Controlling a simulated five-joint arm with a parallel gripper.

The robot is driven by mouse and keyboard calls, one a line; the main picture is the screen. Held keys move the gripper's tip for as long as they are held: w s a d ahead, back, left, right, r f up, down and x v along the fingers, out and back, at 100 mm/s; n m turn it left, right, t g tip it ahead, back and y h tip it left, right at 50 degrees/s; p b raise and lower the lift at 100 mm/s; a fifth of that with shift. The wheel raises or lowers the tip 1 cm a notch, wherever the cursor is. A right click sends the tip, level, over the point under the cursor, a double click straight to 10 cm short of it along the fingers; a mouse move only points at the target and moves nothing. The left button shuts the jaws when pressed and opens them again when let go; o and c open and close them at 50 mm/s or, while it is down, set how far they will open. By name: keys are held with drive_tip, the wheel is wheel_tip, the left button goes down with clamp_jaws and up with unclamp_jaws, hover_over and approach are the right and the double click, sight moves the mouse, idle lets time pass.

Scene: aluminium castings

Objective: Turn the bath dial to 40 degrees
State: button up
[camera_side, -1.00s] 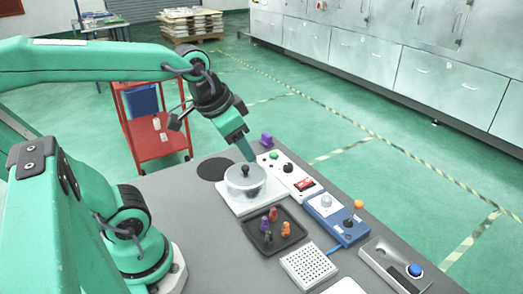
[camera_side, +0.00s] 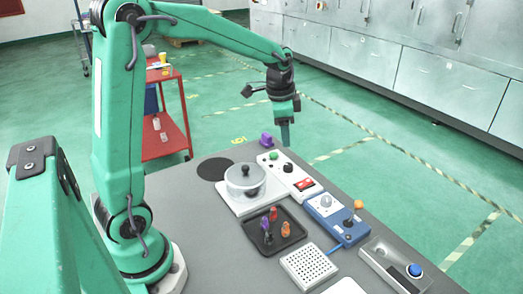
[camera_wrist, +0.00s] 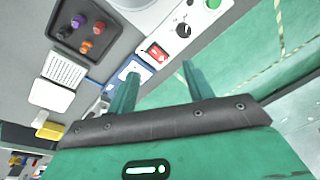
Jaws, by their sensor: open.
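The likely bath dial is a black knob (camera_side: 287,167) on a white control panel (camera_side: 273,158), beside a lidded glass pot (camera_side: 245,182). In the wrist view the black knob (camera_wrist: 183,30) has a white face around it, between a red switch (camera_wrist: 155,53) and a green button (camera_wrist: 213,4). Its setting is too small to read. My gripper (camera_side: 286,143) points down above the far side of the panel, apart from the knob in the picture. In the wrist view my gripper (camera_wrist: 158,76) has its fingers apart with nothing between them.
A blue box (camera_side: 336,218) with a pale knob and an orange-topped lever stands right of the panel. A dark tray (camera_side: 262,246) holds several small coloured pegs. A perforated white block (camera_side: 307,266) and a grey box with a blue button (camera_side: 397,262) lie nearer. A purple piece (camera_side: 266,139) stands behind.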

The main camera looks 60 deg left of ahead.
sight(288, 165)
drive_tip(key=w+a+f+m, duration=0.1)
drive_tip(key=w+f, duration=0.1)
drive_tip(key=f, duration=0.1)
drive_tip(key=w+a+f+g, duration=0.1)
drive_tip(key=w+a+f, duration=0.1)
drive_tip(key=w+a+f+m, duration=0.1)
drive_tip(key=w+a+f, duration=0.1)
drive_tip(key=f, duration=0.1)
drive_tip(key=shift+a+f+m, duration=0.1)
drive_tip(key=shift+f+m, duration=0.2)
drive_tip(key=shift+f, duration=0.1)
drive_tip(key=shift+w+a+f, duration=0.1)
drive_tip(key=shift+f, duration=1.8)
drive_tip(key=shift+w+a+f, duration=0.1)
drive_tip(key=shift+f, duration=1.8)
drive_tip(key=shift+s, duration=0.1)
drive_tip(key=c, duration=1)
drive_tip(key=shift+o, duration=0.2)
